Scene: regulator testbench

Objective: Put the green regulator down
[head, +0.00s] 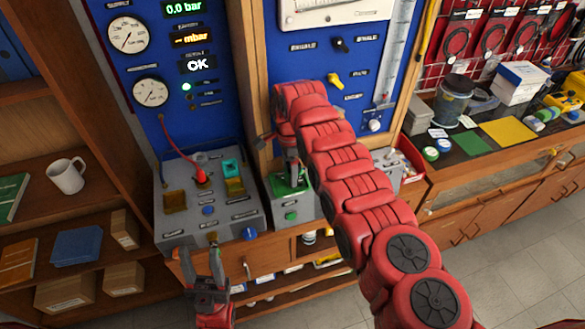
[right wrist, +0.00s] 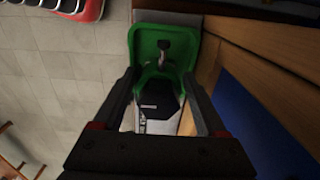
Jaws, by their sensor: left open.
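A green part (head: 279,187), apparently the green regulator, sits at the top of a small grey block in the middle of the head view. My right gripper (head: 287,160) points down over it, at the end of the red arm. In the right wrist view the green part (right wrist: 147,45) has a dark metal knob at its middle, with a black labelled piece below. My right fingers (right wrist: 160,78) stand apart on both sides; whether they touch or grip it is unclear. My left gripper (head: 208,268) is open and empty, low in front of the grey test box.
The grey test box (head: 195,222) stands left of the small grey block, below gauges on a blue panel (head: 225,110). A shelf with a white mug (head: 66,175) is at the left. A green mat (head: 471,143) and yellow mat (head: 506,131) lie on the right counter.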

